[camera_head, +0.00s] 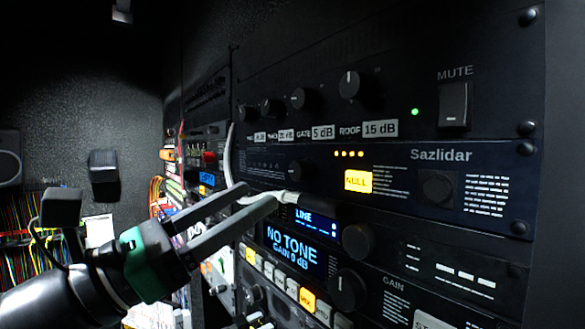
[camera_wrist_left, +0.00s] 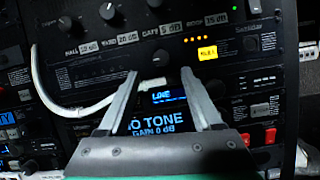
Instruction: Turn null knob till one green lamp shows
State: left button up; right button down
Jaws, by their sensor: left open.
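The Sazlidar panel (camera_head: 480,180) is a dark rack unit with a lit yellow NULL label (camera_head: 357,181). A row of several amber lamps (camera_head: 348,154) glows above that label; I see no green lamp in this row. A dark round knob (camera_head: 300,172) sits left of the label; its own marking is unreadable. My left gripper (camera_head: 260,195) is open, its two fingers pointing at the rack just below and left of this knob, apart from it. In the left wrist view the open fingers (camera_wrist_left: 158,76) have no knob between them. My right gripper is not in view.
A white cable (camera_head: 229,160) curves to a plug near my fingertips. Below are a blue NO TONE display (camera_head: 295,247) and further knobs. Above is a row of knobs with dB labels, a green lamp (camera_head: 415,111) and a MUTE switch (camera_head: 455,105).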

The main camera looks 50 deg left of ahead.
aim_at(295, 173)
pick_arm(q)
jog(key=p+x, duration=0.2)
jog(key=x, duration=0.4)
jog(key=shift+w+d+r, duration=0.1)
jog(key=shift+w+r, duration=0.1)
jog(key=shift+w, duration=0.5)
grip_shut()
